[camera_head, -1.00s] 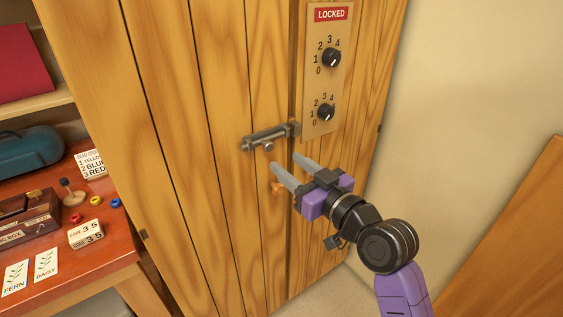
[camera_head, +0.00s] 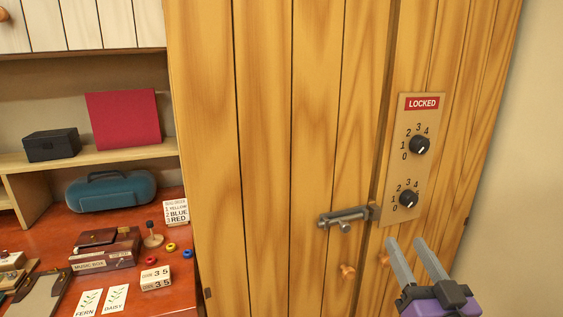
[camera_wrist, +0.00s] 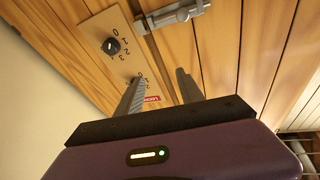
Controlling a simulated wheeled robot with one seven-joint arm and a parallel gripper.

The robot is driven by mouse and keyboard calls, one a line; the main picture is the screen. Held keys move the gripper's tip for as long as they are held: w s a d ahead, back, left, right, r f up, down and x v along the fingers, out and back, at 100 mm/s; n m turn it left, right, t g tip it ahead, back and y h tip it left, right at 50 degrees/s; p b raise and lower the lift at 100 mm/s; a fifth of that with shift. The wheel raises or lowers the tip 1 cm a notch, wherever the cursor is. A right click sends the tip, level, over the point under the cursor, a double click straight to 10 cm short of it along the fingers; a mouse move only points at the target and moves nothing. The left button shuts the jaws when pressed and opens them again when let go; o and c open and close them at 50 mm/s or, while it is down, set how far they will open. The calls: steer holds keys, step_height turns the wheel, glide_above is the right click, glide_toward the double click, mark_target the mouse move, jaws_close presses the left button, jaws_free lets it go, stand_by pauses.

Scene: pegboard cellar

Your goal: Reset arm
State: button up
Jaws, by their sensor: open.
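My gripper (camera_head: 419,262) is open and empty at the lower right of the head view, with its two grey fingers pointing up toward the wooden cabinet door. In the wrist view its fingers (camera_wrist: 158,88) stand apart with nothing between them. A panel (camera_head: 421,128) on the door reads LOCKED and carries an upper dial (camera_head: 419,145) and a lower dial (camera_head: 408,199). In the head view the fingertips appear just below the panel. A metal bolt latch (camera_head: 345,217) lies left of the gripper; it also shows in the wrist view (camera_wrist: 172,16).
Two wooden knobs (camera_head: 347,271) sit below the latch; the other is partly beside my gripper. A red desk (camera_head: 185,292) at left holds a teal case (camera_head: 112,191), a music box (camera_head: 106,249), cards and coloured rings. A bare wall (camera_head: 520,200) stands at right.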

steer(key=s+a+f+g, duration=0.1)
steer(key=s+f, duration=0.5)
steer(key=s, duration=0.7)
steer(key=s+a+f+g, duration=0.1)
steer(key=s+f+g, duration=0.2)
steer(key=s, duration=1.1)
steer(key=s+a+f+n+g+h, duration=0.1)
steer(key=s+f, duration=0.8)
steer(key=s, duration=0.4)
steer(key=shift+s+a+f+g, duration=0.3)
steer(key=shift+s+g, duration=0.05)
steer(key=shift+g, duration=0.05)
steer(key=shift+o, duration=0.2)
